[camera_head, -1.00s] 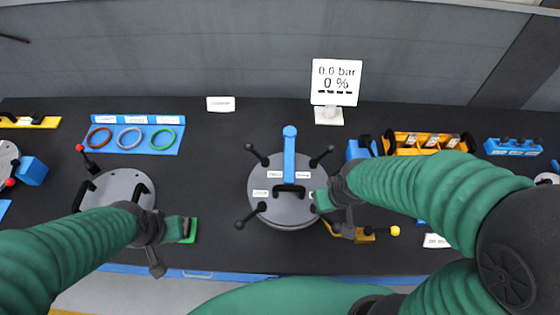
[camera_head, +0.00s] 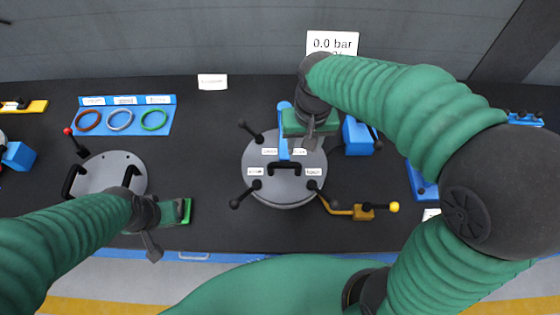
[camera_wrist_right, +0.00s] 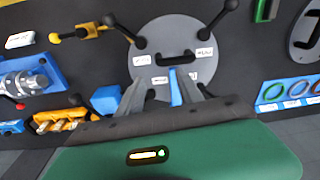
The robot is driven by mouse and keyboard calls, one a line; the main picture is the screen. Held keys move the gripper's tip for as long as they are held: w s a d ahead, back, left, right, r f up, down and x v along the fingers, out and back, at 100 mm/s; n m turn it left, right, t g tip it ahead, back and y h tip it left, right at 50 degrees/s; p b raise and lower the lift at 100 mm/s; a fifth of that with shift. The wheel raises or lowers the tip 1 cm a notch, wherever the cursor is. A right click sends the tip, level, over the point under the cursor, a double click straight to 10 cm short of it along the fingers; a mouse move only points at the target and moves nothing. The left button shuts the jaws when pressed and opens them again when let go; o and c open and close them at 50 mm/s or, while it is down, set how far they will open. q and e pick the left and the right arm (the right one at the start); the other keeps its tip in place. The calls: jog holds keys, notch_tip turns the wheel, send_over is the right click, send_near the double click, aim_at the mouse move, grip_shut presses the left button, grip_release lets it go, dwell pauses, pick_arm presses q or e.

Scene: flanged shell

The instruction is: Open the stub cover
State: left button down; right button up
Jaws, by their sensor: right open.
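The grey round stub cover (camera_head: 262,187) sits on the dark table in the middle of the head view. It has a black handle (camera_head: 284,168), small white labels and several black-knobbed levers (camera_head: 245,195) around it. A blue bar (camera_head: 284,148) reaches from the far side onto the cover. My right gripper (camera_head: 305,138) is over the cover's far edge, hiding part of the bar and a lever. In the right wrist view its fingers (camera_wrist_right: 168,88) are apart with the blue bar (camera_wrist_right: 176,90) between them in the picture; contact is unclear. My left gripper (camera_head: 185,212) is left of the cover; its jaws are unclear.
A yellow valve handle (camera_head: 364,212) is at the cover's right. A blue block (camera_head: 357,137) stands behind it. Another grey disc (camera_head: 112,172) lies left, near a blue tray of coloured rings (camera_head: 122,118). A gauge sign (camera_head: 332,43) stands at the back, partly hidden by my arm.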

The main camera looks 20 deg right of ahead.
aim_at(284, 163)
jog(key=o, duration=0.7)
jog(key=shift+m+g, duration=0.6)
jog(key=w+a+r, duration=0.1)
jog(key=w+a+r+b, duration=0.1)
jog(key=r, duration=0.1)
jog(key=w+a+r, duration=0.1)
jog(key=r, duration=0.1)
jog(key=shift+w+a+r, duration=0.1)
jog(key=shift+w+a, duration=0.2)
jog(key=shift+w, duration=0.1)
jog(key=shift+o, duration=1.2)
jog(key=shift+s, duration=0.2)
jog(key=shift+o, duration=1.1)
jog(key=f, duration=0.3)
jog(key=shift+s+f+b, duration=0.15)
jog(key=shift+s+b, duration=0.15)
jog(key=shift+s, duration=0.1)
jog(key=f, duration=1.3)
jog(key=shift+w, duration=0.2)
pick_arm(q)
jog(key=x, duration=0.3)
jog(key=shift+a+f, duration=0.15)
jog(key=shift+f, duration=0.2)
pick_arm(e)
jog(key=shift+c, duration=0.4)
jog(key=c, duration=1.7)
pick_arm(q)
jog(key=shift+r, duration=0.1)
pick_arm(e)
jog(key=shift+r, duration=0.1)
